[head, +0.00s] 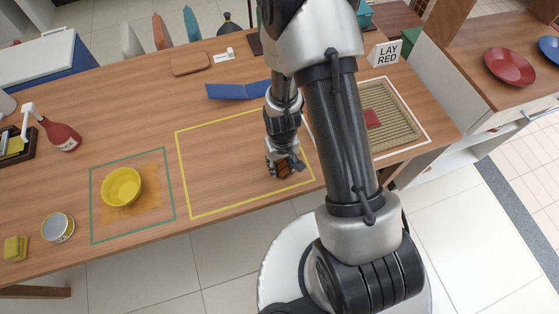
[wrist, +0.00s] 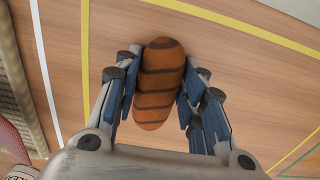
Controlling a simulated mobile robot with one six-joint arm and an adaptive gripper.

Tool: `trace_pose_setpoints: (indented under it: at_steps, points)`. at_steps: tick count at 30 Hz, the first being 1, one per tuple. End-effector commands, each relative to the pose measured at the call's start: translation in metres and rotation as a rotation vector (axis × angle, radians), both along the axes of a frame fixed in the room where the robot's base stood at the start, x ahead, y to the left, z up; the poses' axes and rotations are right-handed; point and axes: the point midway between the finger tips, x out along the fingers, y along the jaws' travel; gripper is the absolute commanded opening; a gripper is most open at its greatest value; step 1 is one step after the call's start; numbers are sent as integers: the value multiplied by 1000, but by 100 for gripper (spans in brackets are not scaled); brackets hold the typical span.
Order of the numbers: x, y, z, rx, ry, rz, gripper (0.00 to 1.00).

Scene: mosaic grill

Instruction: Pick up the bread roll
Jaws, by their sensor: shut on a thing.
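The bread roll (wrist: 159,85) is brown with dark stripes across it. In the wrist view it lies lengthwise between the blue-grey fingers of my gripper (wrist: 158,92), which touch it on both sides. In the head view my gripper (head: 285,165) is near the right end of the yellow-outlined rectangle, and the roll (head: 284,171) shows as a small brown patch, mostly hidden by the fingers. I cannot tell whether the roll rests on the table or is slightly above it.
A yellow bowl (head: 121,187) stands in the green-outlined square at left. A blue folded board (head: 238,90) lies behind the yellow outline. A ribbed mat (head: 397,116) with a red patch lies right, partly behind my arm. The yellow rectangle's left part is clear.

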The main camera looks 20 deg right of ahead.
Motion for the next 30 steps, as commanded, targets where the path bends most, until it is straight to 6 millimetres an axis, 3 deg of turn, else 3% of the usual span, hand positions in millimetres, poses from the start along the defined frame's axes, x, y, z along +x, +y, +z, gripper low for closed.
trace_pose_setpoints:
  at_steps: [4, 11, 17, 23, 30]
  points:
    - [0, 0, 0, 0, 0, 0, 14]
    - [0, 0, 1, 0, 0, 0, 13]
    - [0, 0, 14, 0, -1, 0, 13]
    - [1, 0, 54, 0, -5, 0, 13]
    - [1, 0, 126, 0, -6, 0, 13]
